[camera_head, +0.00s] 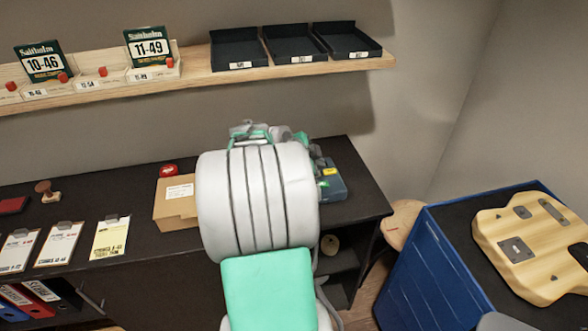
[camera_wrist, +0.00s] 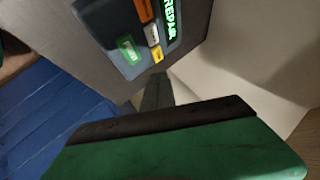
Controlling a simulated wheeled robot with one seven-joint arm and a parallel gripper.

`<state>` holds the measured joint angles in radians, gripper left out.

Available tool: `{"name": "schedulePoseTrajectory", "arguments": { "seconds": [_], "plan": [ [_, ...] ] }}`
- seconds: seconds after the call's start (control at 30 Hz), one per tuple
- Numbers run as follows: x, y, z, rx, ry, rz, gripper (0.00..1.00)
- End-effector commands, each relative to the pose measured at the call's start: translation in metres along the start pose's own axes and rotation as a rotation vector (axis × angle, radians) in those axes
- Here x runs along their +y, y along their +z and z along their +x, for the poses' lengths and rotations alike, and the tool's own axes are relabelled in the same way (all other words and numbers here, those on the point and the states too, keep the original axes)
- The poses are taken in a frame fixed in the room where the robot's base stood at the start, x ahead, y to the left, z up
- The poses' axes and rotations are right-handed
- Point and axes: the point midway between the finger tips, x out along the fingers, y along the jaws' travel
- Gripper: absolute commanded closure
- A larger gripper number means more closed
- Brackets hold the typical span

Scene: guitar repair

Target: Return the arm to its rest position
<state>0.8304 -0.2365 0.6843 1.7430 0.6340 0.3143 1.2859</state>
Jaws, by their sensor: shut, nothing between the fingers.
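My arm (camera_head: 258,200) rises in the middle of the head view, with thick white, banded links and a mint-green section in front. Its far end, with grey and green parts, shows above the dark bench and hides part of it. The head view does not show the fingertips clearly. In the wrist view, a green body with a dark edge fills the bottom, and my gripper (camera_wrist: 157,92) shows beyond it as a narrow dark piece. It is shut with nothing visible in it.
A dark bench (camera_head: 115,190) holds a cardboard box (camera_head: 176,203), clipboards and a blue device (camera_head: 333,181), partly hidden by my arm. A wooden shelf (camera_head: 190,76) with several black trays runs above. At right, a blue cabinet (camera_head: 410,270) bears a wooden guitar body (camera_head: 530,245).

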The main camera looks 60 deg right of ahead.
Motion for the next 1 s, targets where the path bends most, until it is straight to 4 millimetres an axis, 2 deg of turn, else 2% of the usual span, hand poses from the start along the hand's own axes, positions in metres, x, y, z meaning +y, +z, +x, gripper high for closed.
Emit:
{"name": "schedulePoseTrajectory", "arguments": {
  "seconds": [0.17, 0.27, 0.3, 0.37, 0.4, 0.47, 0.5, 0.53, 0.67, 0.7, 0.8, 0.9, 1.0],
  "plan": [
    [0.001, 0.000, 0.000, -0.002, 0.004, -0.101, 1.00],
    [0.016, 0.011, -0.001, -0.050, 0.061, -0.356, 1.00],
    [0.030, 0.025, -0.001, -0.110, 0.094, -0.504, 1.00],
    [0.071, 0.054, -0.002, -0.240, 0.157, -0.758, 1.00],
    [0.096, 0.070, -0.009, -0.333, 0.181, -0.911, 1.00],
    [0.131, 0.091, -0.029, -0.485, 0.188, -1.127, 1.00],
    [0.150, 0.102, -0.048, -0.585, 0.165, -1.262, 1.00],
    [0.160, 0.112, -0.066, -0.649, 0.133, -1.357, 1.00],
    [0.189, 0.156, -0.149, -0.828, -0.066, -1.700, 1.00],
    [0.196, 0.169, -0.176, -0.854, -0.139, -1.780, 1.00],
    [0.204, 0.199, -0.248, -0.844, -0.386, -1.965, 1.00],
    [0.200, 0.218, -0.310, -0.784, -0.624, -2.078, 1.00],
    [0.204, 0.232, -0.353, -0.763, -0.781, -2.154, 1.00]
  ]
}}
